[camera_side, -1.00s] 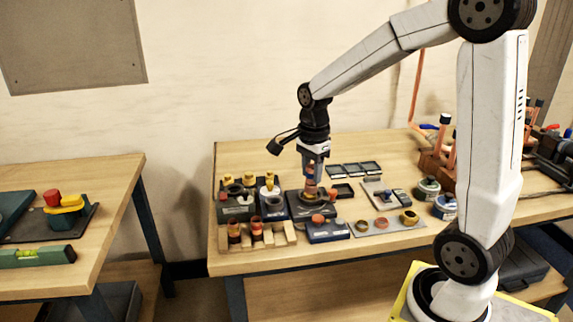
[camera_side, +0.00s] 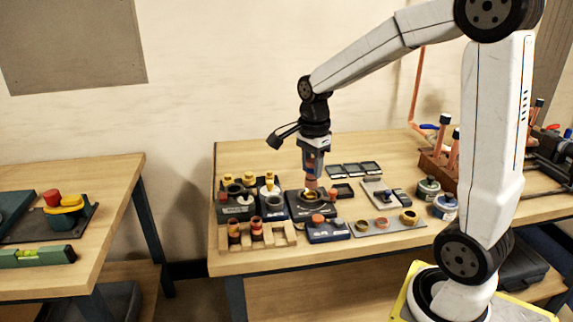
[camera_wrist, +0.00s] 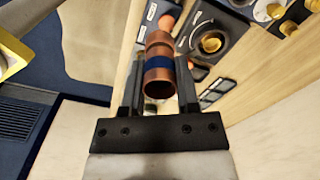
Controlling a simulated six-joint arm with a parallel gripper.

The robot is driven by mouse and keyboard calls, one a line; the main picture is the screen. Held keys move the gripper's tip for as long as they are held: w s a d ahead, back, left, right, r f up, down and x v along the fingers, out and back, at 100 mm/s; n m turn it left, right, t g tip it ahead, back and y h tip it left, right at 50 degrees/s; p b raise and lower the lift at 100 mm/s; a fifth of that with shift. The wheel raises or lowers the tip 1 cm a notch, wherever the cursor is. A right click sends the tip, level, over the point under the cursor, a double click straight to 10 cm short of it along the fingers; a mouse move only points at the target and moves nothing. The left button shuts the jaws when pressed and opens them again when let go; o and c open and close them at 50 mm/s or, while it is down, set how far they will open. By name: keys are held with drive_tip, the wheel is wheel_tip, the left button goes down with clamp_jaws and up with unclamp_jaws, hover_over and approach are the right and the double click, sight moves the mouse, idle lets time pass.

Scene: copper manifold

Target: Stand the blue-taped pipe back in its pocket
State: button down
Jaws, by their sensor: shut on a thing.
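My gripper (camera_wrist: 160,88) is shut on a copper pipe with a blue tape band (camera_wrist: 159,66), seen in the wrist view between the two fingers. In the side view, my gripper (camera_side: 312,176) points down. The pipe's copper lower end (camera_side: 311,186) shows below it, just above a dark block with a round opening (camera_side: 297,211). The side view is too small to show any gap between them. A light wooden rack (camera_side: 286,238) with pockets stands at the front left of the bench. Banded copper pieces (camera_side: 234,231) stand in its left part; its right part looks empty.
Dark blocks with yellow-topped parts (camera_side: 236,206) stand left of my gripper. A blue block with an orange knob (camera_side: 327,232) is in front. A grey plate with rings (camera_side: 386,227) and tins (camera_side: 444,206) are at the right. Bare bench lies at the back left.

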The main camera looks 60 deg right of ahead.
sight(312, 161)
drive_tip(key=shift+r, duration=2.3)
drive_tip(key=shift+w+f, duration=0.1)
drive_tip(key=w+a+f, duration=0.1)
drive_tip(key=w+f, duration=0.2)
drive_tip(key=f, duration=0.4)
drive_tip(key=w+a+f, duration=0.2)
drive_tip(key=w+f, duration=0.2)
drive_tip(key=f, duration=0.3)
drive_tip(key=shift+a+f, duration=0.2)
drive_tip(key=shift+a, duration=0.05)
drive_tip(key=shift+f, duration=0.15)
drive_tip(key=shift+f, duration=2.05)
drive_tip(key=shift+f, duration=1.35)
unclamp_jaws()
